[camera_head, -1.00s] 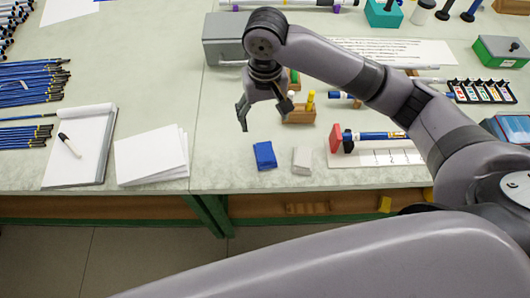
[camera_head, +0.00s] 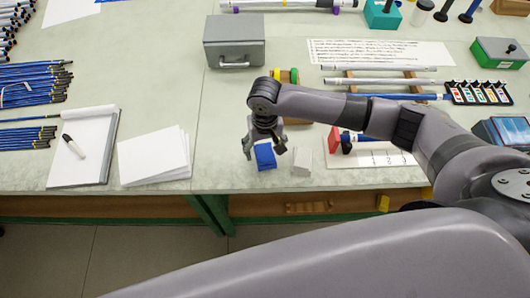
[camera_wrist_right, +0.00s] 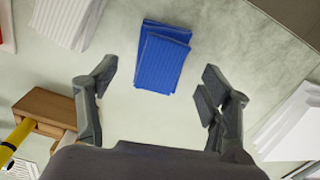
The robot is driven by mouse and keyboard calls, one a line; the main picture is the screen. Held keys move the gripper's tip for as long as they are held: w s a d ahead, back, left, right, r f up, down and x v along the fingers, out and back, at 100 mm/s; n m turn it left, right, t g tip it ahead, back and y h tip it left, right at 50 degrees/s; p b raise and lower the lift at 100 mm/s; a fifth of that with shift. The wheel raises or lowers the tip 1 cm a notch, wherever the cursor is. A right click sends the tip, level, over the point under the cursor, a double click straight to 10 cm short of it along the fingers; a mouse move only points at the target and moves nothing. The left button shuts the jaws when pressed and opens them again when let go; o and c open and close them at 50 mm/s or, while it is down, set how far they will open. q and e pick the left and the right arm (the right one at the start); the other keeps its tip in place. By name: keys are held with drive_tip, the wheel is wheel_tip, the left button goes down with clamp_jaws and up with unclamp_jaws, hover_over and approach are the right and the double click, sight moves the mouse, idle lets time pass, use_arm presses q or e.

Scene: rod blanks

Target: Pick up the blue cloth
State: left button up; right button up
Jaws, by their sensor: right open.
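The blue cloth (camera_head: 265,156) lies folded on the table near its front edge. It also shows in the right wrist view (camera_wrist_right: 163,57), beyond and between my right gripper's fingers. My right gripper (camera_head: 264,149) is open and empty, just above the cloth, with its fingers to either side of it in the head view. In the right wrist view my right gripper (camera_wrist_right: 160,85) has a wide gap between its fingertips, and the cloth is not touched. My left gripper is not in view.
A white folded cloth (camera_head: 302,161) lies just right of the blue one. A wooden block with a yellow piece (camera_wrist_right: 45,108) is near one finger. White paper sheets (camera_head: 153,156) and a notepad (camera_head: 84,148) lie to the left. A grey metal box (camera_head: 234,42) stands behind.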

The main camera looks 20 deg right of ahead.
sight(265, 152)
drive_tip(key=shift+f, duration=1.5)
drive_tip(key=shift+c, duration=0.2)
drive_tip(key=c, duration=1.2)
drive_tip(key=shift+r, duration=0.1)
wheel_tip(265, 152, up, 20)
drive_tip(key=shift+f+b, duration=0.1)
drive_tip(key=shift+b, duration=0.65)
